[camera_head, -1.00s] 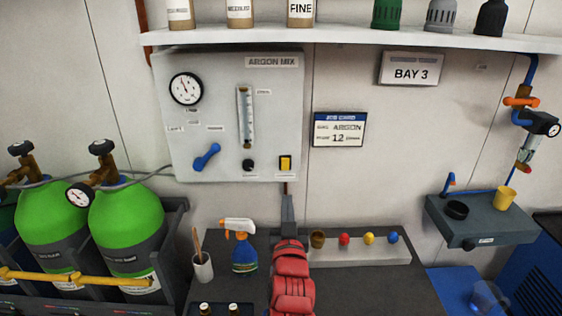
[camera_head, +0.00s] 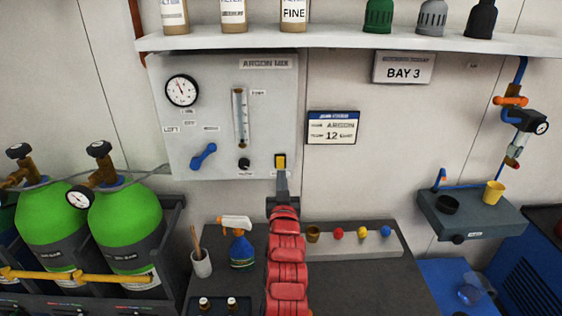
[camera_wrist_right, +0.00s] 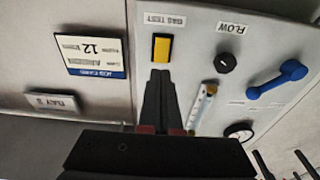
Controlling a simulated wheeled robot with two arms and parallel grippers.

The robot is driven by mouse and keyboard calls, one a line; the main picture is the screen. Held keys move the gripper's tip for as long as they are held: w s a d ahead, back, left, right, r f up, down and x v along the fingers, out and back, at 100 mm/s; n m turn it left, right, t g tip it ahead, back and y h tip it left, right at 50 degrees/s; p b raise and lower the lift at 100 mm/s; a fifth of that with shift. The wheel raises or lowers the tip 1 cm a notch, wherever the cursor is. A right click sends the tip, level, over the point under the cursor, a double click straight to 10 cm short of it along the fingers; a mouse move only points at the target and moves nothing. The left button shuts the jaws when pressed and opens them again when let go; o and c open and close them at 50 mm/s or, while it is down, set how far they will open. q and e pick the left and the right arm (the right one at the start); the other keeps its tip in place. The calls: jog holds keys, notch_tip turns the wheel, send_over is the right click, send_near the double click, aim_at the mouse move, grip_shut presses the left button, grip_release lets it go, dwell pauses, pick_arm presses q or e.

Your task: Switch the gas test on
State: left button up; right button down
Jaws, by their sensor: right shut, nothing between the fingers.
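The gas test switch (camera_head: 281,160) is a yellow rocker in a black frame, at the lower right of the grey ARGON MIX panel (camera_head: 212,80). In the right wrist view the switch (camera_wrist_right: 161,49) sits beside its GAS TEST label. My right gripper (camera_head: 282,174) is shut and empty, with its fingertips just below the switch in the head view. In the wrist view the fingertips (camera_wrist_right: 160,74) end at the switch's near edge. I cannot tell whether they touch it. My left gripper is not in view.
The panel also carries a black flow knob (camera_head: 244,164), a blue lever (camera_head: 204,156), a flow tube (camera_head: 240,117) and a gauge (camera_head: 182,91). A spray bottle (camera_head: 241,250) stands on the bench below. A shelf (camera_head: 350,42) runs above the panel.

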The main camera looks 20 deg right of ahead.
aim_at(281, 159)
jog(key=p+x, duration=0.1)
jog(key=x, duration=0.4)
jog(key=shift+r+p, duration=0.1)
jog(key=shift+p, duration=0.3)
jog(key=shift+w+b, duration=0.2)
jog(key=shift+b, duration=0.1)
